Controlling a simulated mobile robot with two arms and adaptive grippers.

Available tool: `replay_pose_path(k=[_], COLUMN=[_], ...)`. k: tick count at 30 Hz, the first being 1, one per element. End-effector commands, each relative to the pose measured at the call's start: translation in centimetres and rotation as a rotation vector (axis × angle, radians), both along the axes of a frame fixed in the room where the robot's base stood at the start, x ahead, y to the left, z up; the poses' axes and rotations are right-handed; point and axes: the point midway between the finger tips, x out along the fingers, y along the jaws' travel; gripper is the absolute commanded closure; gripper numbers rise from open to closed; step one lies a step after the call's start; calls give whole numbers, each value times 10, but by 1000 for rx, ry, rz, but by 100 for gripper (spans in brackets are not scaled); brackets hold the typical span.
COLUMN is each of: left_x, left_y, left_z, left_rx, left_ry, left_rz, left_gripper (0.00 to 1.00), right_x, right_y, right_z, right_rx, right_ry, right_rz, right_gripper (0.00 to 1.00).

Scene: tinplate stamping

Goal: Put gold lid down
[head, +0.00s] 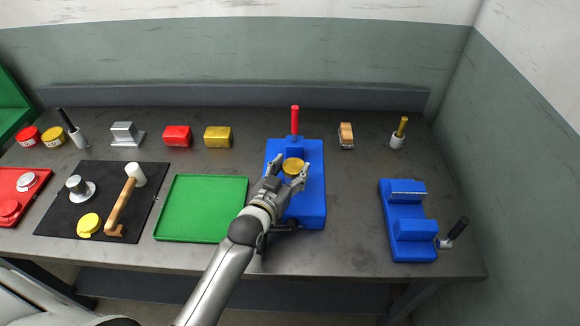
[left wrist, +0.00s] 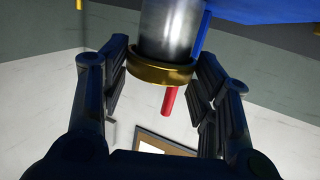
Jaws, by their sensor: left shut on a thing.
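The gold lid (head: 293,166) is between the fingers of my left gripper (head: 290,173), over the blue press (head: 314,205) with the upright red handle (head: 295,120). In the left wrist view the lid's gold rim (left wrist: 160,72) is held between the two fingers of the left gripper (left wrist: 160,75). A grey metal cylinder (left wrist: 170,30) shows right against the lid there; I cannot tell whether they touch. My right gripper is not in view.
A green tray (head: 202,236) lies empty left of the press. A black mat (head: 60,215) carries a mallet (head: 122,205), a metal die (head: 80,187) and a yellow lid (head: 89,224). A blue vise-like tool (head: 405,250) stands right. Bare table lies between it and the press.

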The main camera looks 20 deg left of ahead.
Motion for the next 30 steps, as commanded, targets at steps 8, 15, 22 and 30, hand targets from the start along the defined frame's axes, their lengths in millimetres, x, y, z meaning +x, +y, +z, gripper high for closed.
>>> replay_pose_path(k=[8, 15, 22, 30], left_x=[0, 0, 0, 0], left_y=[0, 0, 0, 0], left_z=[-2, -5, -5, -7], left_rx=[0, 0, 0, 0], left_ry=[1, 1, 1, 0], left_rz=[0, 0, 0, 0], left_gripper=[60, 33, 22, 22], right_x=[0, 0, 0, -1], right_y=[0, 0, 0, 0], right_z=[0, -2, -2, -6], right_rx=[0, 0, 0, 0], right_ry=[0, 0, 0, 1], right_rz=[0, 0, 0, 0], right_gripper=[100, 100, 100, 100])
